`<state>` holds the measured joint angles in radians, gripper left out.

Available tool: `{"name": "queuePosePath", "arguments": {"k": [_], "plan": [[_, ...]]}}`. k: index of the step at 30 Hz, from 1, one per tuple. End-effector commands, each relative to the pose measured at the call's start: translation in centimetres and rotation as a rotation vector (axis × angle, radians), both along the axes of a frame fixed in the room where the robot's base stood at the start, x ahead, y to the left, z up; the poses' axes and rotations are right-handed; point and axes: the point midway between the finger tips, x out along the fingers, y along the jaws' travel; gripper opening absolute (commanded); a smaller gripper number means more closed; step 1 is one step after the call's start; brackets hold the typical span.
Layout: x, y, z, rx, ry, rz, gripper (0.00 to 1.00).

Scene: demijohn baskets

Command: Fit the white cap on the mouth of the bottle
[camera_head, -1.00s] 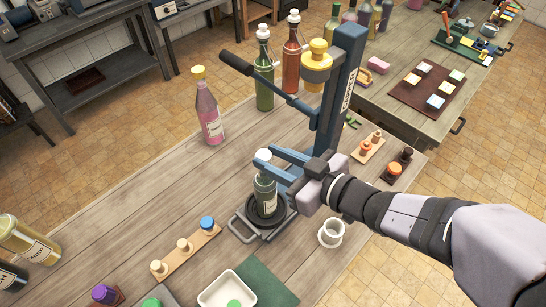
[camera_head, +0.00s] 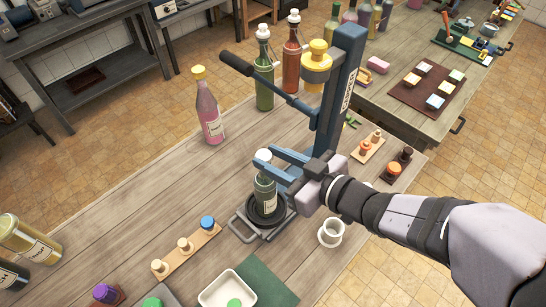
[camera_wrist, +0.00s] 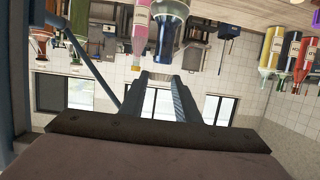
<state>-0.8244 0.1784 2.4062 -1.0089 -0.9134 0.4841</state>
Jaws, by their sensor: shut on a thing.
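The white cap (camera_head: 263,155) is held between the blue fingertips of my gripper (camera_head: 268,160), which comes in from the right. The dark green bottle (camera_head: 265,192) with a pale label stands upright on the round black base of the press, right under the cap. The cap looks to be at the bottle's mouth, but the fingers hide the join and I cannot tell if it is seated. In the wrist view the bottle (camera_wrist: 172,30) appears upside down just beyond the fingers (camera_wrist: 162,85).
A pink bottle (camera_head: 209,108) stands left. A cap rack (camera_head: 186,250), white tray (camera_head: 226,290) and white cup (camera_head: 331,233) lie in front.

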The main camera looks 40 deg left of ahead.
Motion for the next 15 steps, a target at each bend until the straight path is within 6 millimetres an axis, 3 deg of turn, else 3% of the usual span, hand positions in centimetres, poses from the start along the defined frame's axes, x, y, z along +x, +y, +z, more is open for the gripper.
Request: {"name": "queuePosePath", "arguments": {"k": [15], "plan": [[0.01, 0.01, -0.69, 0.0, 0.0, 0.0, 0.09]]}}
